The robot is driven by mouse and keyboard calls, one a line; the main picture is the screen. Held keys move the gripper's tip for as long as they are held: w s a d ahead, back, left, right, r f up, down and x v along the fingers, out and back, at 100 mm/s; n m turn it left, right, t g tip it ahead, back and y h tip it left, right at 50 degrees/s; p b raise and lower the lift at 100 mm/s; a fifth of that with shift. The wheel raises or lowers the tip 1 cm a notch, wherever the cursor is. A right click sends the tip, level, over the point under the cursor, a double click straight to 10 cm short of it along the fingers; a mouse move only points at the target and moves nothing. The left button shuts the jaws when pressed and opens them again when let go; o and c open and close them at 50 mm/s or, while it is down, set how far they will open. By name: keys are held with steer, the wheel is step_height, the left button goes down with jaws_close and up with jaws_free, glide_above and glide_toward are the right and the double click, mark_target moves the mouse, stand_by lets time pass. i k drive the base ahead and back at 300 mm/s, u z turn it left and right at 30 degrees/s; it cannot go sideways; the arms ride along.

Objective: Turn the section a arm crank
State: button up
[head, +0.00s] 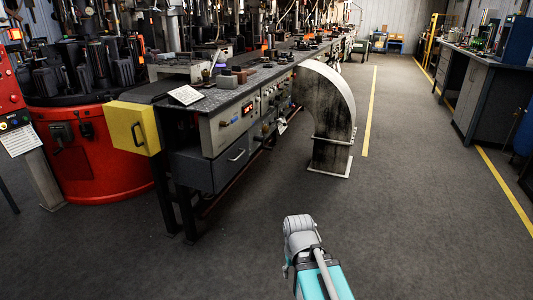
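No part that I can clearly identify as the section a arm crank shows in the head view. Several dark moulds and rods stand on the red round machine base (95,165) at the left, and small fittings crowd the long bench (225,97); a crank among them is too small to tell. My arm's grey and teal link reaches up from the bottom centre over bare floor, well apart from the bench. My gripper is not in view.
A curved metal duct (332,125) reaches the floor beside the bench. Dark cabinets (478,95) stand at the right. The grey floor between is clear, with yellow lines.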

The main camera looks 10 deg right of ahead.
mark_target(260, 139)
steer(key=k, duration=1.15)
steer(key=z, duration=0.4)
steer(key=i, duration=2.4)
steer(key=u, duration=0.6)
